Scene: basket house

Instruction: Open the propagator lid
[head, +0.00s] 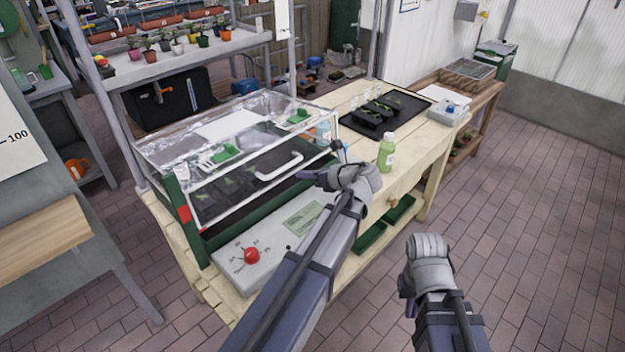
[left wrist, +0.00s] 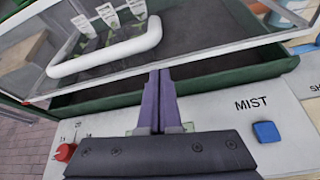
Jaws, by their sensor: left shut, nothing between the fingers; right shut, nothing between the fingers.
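The propagator lid (head: 225,140) is a clear cover with a light frame, lying over the green propagator base (head: 185,222) on the wooden bench. Its white bar handle (head: 279,167) is on the front panel and also shows in the left wrist view (left wrist: 110,52). In the left wrist view, the lid's front edge (left wrist: 190,73) is above the dark green rim. My left gripper (head: 325,178) is shut and empty at the front right of the lid; its purple fingers (left wrist: 157,85) point toward that edge. Contact is unclear. My right gripper (head: 408,295) is shut and empty over the floor.
The control panel has a red knob (head: 251,256) and a blue MIST button (left wrist: 266,132). A green bottle (head: 386,152) stands on the bench right of the propagator, near my left wrist. A black seedling tray (head: 384,113) lies behind it. The floor at right is clear.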

